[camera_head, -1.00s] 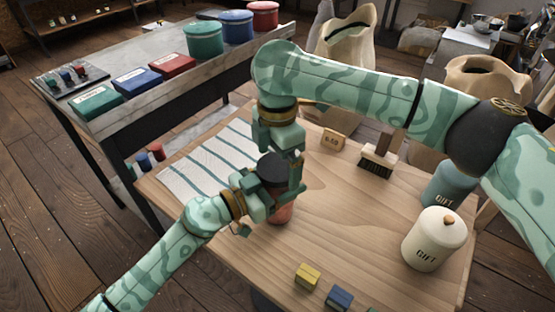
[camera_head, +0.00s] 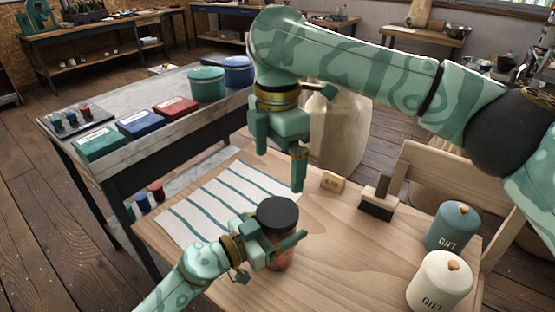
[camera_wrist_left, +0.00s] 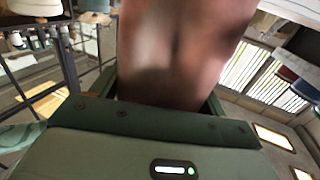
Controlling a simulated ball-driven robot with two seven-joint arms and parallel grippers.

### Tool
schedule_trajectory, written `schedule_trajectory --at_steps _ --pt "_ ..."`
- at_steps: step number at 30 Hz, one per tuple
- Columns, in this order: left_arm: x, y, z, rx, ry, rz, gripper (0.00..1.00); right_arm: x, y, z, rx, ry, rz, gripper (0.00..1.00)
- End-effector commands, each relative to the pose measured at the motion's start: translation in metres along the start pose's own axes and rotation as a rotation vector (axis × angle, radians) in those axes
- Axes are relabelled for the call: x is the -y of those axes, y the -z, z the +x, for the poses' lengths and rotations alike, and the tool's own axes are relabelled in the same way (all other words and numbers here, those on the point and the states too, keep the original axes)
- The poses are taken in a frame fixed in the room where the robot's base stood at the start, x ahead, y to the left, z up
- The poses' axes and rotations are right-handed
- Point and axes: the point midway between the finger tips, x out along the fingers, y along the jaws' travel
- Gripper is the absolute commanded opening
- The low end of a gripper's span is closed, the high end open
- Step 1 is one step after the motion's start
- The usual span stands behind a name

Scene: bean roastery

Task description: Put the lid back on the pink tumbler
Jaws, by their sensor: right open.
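The pink tumbler (camera_head: 283,259) stands upright on the wooden table, partly hidden by my left gripper. The black lid (camera_head: 278,213) sits on top of the tumbler and looks level; whether it is fully seated I cannot tell. My left gripper (camera_head: 268,254) is shut on the tumbler's body from the left. In the left wrist view the tumbler (camera_wrist_left: 180,50) fills the space between the jaws, blurred and close. My right gripper (camera_head: 279,165) is open and empty, above and behind the lid, apart from it.
A striped cloth (camera_head: 222,203) lies at the table's left. A price block (camera_head: 333,181) and a brush (camera_head: 378,197) stand behind to the right. A teal gift canister (camera_head: 452,228) and a cream one (camera_head: 439,282) stand at the right. The table's middle right is clear.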

Motion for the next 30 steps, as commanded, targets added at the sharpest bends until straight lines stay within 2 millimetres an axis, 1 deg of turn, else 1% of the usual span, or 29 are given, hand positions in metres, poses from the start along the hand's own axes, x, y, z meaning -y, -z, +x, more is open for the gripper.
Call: schedule_trajectory --at_steps 1,2,10,14,17,20,27,30 --pt "0.000 0.000 0.000 0.000 0.000 -0.001 0.89 0.000 0.000 0.000 0.000 0.000 0.000 1.00" --pt "0.000 0.000 0.000 0.000 0.000 -0.001 0.97 0.000 0.000 0.000 0.000 0.000 0.000 1.00" --pt "0.000 0.000 0.000 0.000 0.000 0.000 0.98 0.000 0.000 0.000 0.000 0.000 0.000 1.00" --pt "0.000 0.000 -0.008 0.001 0.001 -0.002 0.98 0.001 0.001 -0.004 0.001 -0.002 0.000 1.00" --pt "0.000 0.001 -0.022 0.002 0.002 -0.001 0.98 0.002 0.001 -0.011 0.004 -0.007 0.000 1.00" --pt "0.001 0.002 -0.044 0.003 0.002 0.000 0.98 0.003 0.002 -0.020 0.007 -0.012 0.000 1.00" --pt "0.000 0.001 -0.103 0.004 0.001 -0.001 0.98 0.005 0.003 -0.036 0.013 -0.021 0.000 1.00" --pt "0.000 0.001 -0.125 0.003 0.001 -0.001 0.98 0.006 0.004 -0.041 0.014 -0.023 0.000 1.00"
